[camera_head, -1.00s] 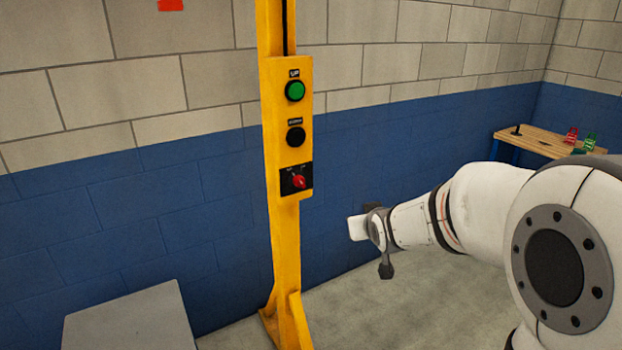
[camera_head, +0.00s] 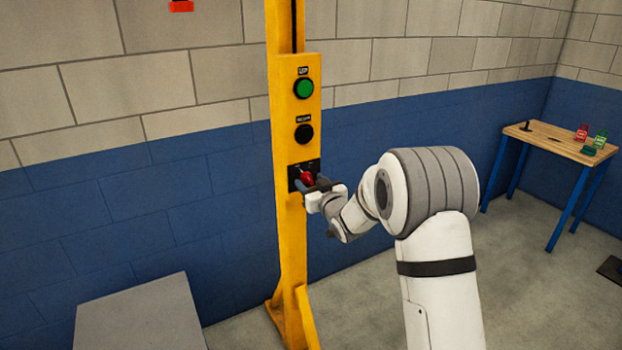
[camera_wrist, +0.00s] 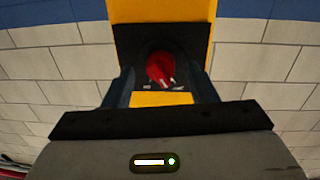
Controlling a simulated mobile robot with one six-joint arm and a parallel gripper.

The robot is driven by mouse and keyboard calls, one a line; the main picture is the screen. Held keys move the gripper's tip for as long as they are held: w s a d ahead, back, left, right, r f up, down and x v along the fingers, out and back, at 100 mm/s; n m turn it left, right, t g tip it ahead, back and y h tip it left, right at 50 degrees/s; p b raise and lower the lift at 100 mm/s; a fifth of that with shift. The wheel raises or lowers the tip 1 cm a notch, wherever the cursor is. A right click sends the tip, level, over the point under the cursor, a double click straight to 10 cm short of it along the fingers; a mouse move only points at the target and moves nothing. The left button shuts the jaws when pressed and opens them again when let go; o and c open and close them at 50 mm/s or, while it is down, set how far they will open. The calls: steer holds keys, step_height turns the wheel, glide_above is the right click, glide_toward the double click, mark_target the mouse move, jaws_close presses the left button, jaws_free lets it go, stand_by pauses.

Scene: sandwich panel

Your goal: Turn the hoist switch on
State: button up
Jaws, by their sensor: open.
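The hoist switch is a red rotary knob (camera_head: 307,178) on a black plate (camera_head: 294,171), low on the yellow panel (camera_head: 285,75). In the wrist view the red knob (camera_wrist: 160,69) shows between my gripper's two dark fingers, its white mark pointing toward the lower right of the picture. My gripper (camera_head: 312,186) is at the switch, with its fingers open on either side of the knob. I cannot tell whether either finger touches it. Part of the plate is hidden behind my gripper in the head view.
A green button (camera_head: 304,89) and a black button (camera_head: 304,134) sit above the switch on the panel. A grey box (camera_head: 140,315) stands at the lower left. A wooden table (camera_head: 551,139) with small red and green items stands at the right.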

steer(key=shift+w+a, duration=0.4)
steer(key=shift+w, duration=0.2)
